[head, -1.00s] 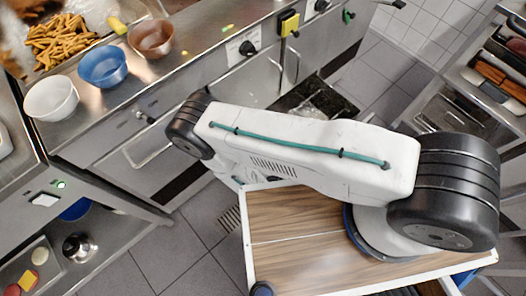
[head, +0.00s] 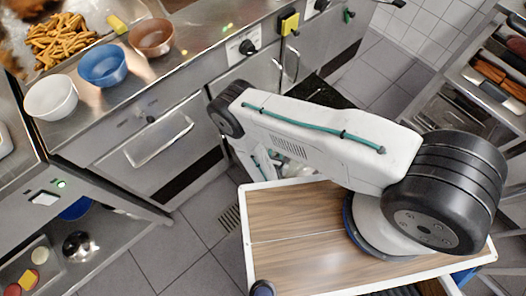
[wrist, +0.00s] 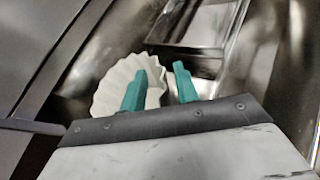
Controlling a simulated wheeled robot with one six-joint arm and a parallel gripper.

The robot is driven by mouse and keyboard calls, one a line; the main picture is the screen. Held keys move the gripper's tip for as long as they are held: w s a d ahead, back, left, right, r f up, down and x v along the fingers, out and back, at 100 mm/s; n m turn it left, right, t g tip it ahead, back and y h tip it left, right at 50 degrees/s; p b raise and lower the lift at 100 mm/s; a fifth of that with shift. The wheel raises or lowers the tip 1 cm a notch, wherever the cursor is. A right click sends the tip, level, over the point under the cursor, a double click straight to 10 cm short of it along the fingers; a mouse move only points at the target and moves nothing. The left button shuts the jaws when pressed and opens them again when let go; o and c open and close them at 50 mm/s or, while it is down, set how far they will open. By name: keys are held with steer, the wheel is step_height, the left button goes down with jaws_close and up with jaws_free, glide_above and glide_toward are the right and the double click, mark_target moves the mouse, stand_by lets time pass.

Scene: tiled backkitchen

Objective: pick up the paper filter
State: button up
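The paper filter (wrist: 112,82) is white with a fluted edge and shows in the wrist view, left of centre, against a shiny metal surface. My gripper (wrist: 160,78) has two teal fingers, apart with a gap between them. The left finger covers part of the filter, and the filter's right edge shows in the gap. The right finger stands clear to the right of it. I cannot tell whether a finger touches the filter. In the head view my arm hides the gripper, and I cannot make out the filter.
In the head view, a steel counter at upper left bears a white bowl (head: 51,97), a blue bowl (head: 102,65), a brown bowl (head: 151,37) and a heap of fries (head: 62,40). A cutlery drawer (head: 490,95) is at right. Grey floor tiles lie open at lower left.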

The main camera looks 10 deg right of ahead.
jaws_close()
stand_by(0.3)
